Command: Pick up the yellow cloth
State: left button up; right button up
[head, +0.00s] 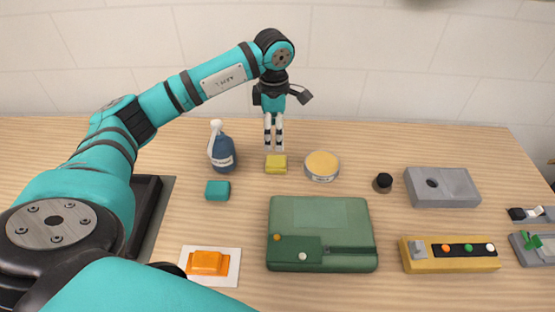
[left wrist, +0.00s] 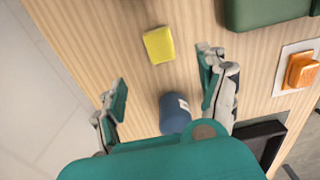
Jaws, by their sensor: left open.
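The yellow cloth (head: 276,164) looks like a small folded block lying on the wooden table, left of a round tin. In the left wrist view the yellow cloth (left wrist: 159,45) lies just beyond the fingertips, roughly midway between the two fingers. My left gripper (head: 274,149) points down above the table, its tips showing just behind the cloth in the head view. In the left wrist view my left gripper (left wrist: 162,70) has its fingers spread wide with nothing held. My right gripper is in neither view.
A blue bottle (head: 222,153) and a teal block (head: 217,190) stand left of the cloth. The round tin (head: 322,166) is close on its right. A green case (head: 320,215) lies in front. The wall (head: 400,60) rises behind the table.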

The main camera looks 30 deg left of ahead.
pick_arm(q)
jog(key=p, duration=0.1)
send_over(276, 161)
notch_tip(276, 161, down, 6)
jog(key=shift+w+a+f, duration=0.1)
jog(key=shift+w+a, duration=0.05)
jog(key=shift+f, duration=0.15)
jog(key=shift+f+p, duration=0.25)
jog(key=shift+p, duration=0.05)
notch_tip(276, 161, down, 4)
jog(key=shift+r+p, duration=0.2)
jog(key=shift+p, duration=0.65)
jog(key=shift+f, duration=0.6)
jog(key=c, duration=1.1)
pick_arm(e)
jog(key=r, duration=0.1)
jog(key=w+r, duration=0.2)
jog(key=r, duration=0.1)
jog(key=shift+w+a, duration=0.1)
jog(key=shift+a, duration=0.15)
pick_arm(q)
jog(key=shift+r, duration=0.1)
jog(key=shift+c, duration=0.2)
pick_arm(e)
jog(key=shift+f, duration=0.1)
